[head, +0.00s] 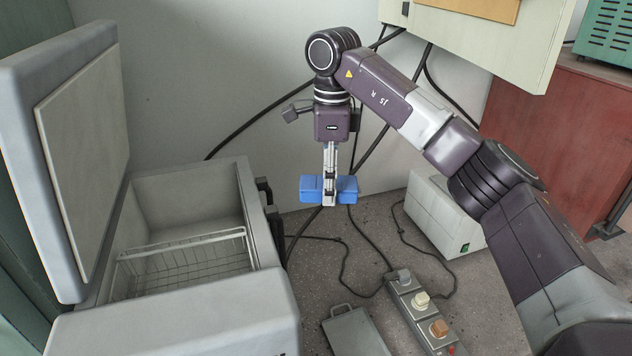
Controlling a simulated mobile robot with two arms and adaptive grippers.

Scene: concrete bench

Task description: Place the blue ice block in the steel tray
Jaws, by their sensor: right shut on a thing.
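The blue ice block (312,189) is held in the air, right of the open cooler's front edge. My right gripper (330,194) points down and is shut on it across the middle, with blue showing on both sides of the fingers. A flat grey metal piece with a handle (355,333) lies on the floor or bench below, at the bottom middle; it may be the steel tray, but its lower part is cut off by the picture edge. The block is well above and apart from it. My left gripper is not in view.
An open cooler (205,318) with a raised lid (85,150) and a wire basket (180,262) stands at left. A power strip (412,308) with plugs and cables lies right of the grey piece. A pale box (440,215) stands behind. Black cables cross the wall and ground.

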